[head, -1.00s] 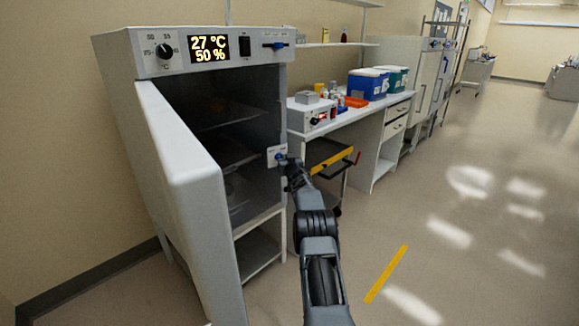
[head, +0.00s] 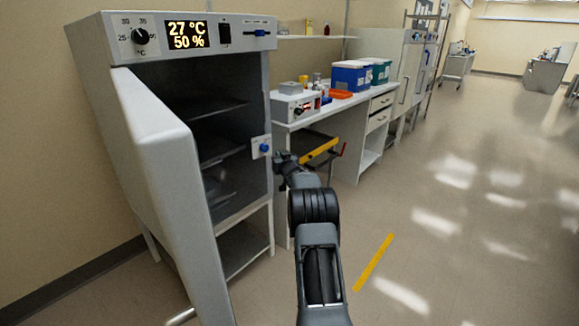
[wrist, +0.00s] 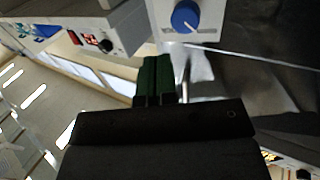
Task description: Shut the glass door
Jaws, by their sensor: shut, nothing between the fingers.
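The grey cabinet (head: 190,60) stands at the left with its front open. Its thick pale door (head: 165,150) is swung wide out to the left. I cannot make out a separate glass pane over the dark shelves (head: 215,150); faint reflections show low in the opening. A blue knob on a white plate (head: 262,147) sits at the opening's right edge; the knob also shows at the top of the wrist view (wrist: 186,16). My gripper (head: 281,158) is just right of and below the plate. Its green fingers (wrist: 156,78) are shut and empty; contact with the plate cannot be told.
A white bench (head: 350,108) to the right of the cabinet carries a small instrument (head: 295,104), an orange tray (head: 341,94) and blue boxes (head: 350,76). A dark cart with a yellow edge (head: 319,152) stands near my gripper. Open floor lies to the right.

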